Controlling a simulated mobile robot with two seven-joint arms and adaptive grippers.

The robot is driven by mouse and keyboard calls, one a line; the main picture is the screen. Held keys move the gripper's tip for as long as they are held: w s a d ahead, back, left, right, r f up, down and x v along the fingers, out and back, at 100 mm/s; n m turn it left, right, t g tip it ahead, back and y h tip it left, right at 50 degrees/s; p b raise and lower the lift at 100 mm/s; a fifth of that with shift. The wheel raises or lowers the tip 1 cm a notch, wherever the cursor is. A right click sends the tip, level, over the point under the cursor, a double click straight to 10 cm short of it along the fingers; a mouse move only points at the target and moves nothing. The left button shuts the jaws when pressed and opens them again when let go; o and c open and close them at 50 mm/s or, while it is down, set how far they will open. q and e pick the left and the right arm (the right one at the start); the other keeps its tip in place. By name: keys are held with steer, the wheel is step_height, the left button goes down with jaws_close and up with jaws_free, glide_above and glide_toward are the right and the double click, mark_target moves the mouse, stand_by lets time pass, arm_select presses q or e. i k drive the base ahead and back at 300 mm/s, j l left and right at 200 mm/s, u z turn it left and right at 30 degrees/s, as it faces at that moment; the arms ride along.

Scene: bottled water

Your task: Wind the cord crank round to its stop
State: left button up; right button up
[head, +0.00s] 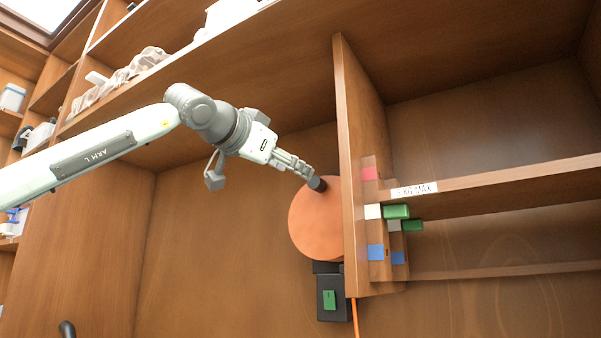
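The cord crank is a round orange disc (314,228) at the centre, beside an upright wooden panel. A short dark knob (318,184) stands out near its upper rim. My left gripper (312,179) reaches in from the upper left. Its fingers are close together at the knob and look shut on it; the fingertips are small and partly hidden there. An orange cord (355,318) hangs below the panel. My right gripper is not in view.
A black box with a green block (329,299) sits under the disc. Coloured blocks, including a green one (397,212), line the panel's right side. A shelf labelled "KG MAX" (414,190) runs right. Left of the disc is bare wooden backing.

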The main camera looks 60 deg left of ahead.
mark_target(314, 220)
steer(key=k+j, duration=0.2)
steer(key=k, duration=0.3)
steer(key=k+j, duration=0.25)
steer(key=k, duration=0.2)
